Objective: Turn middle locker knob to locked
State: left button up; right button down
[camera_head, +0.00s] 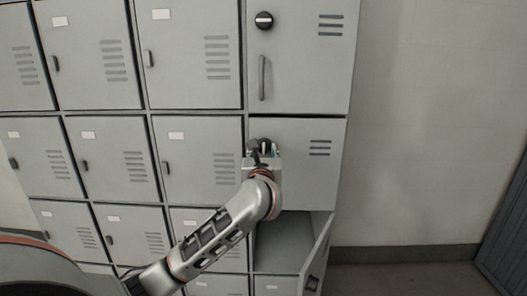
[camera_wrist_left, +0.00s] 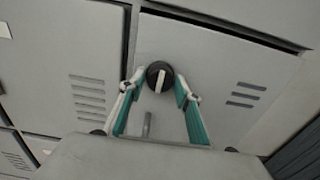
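The middle locker door (camera_head: 312,175) is grey and closed, in the right column of lockers. Its round black knob (camera_wrist_left: 154,84) has a pale bar, which stands nearly upright and slightly tilted in the wrist view. In the head view the knob (camera_head: 264,143) is partly hidden by my left gripper (camera_head: 264,151). In the wrist view my left gripper (camera_wrist_left: 160,82) is open, with one teal-and-white finger on each side of the knob. I cannot tell whether the fingertips touch it. My right gripper is not in view.
The upper locker has a knob (camera_head: 264,20) and a vertical handle (camera_head: 262,78). Below the middle locker, a lower locker door (camera_head: 316,262) hangs open outward. Other closed lockers (camera_head: 195,55) fill the left. Bare wall (camera_head: 425,130) is on the right.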

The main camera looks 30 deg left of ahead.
pick_arm(q)
jog(key=c, duration=0.5)
jog(key=shift+o, duration=0.2)
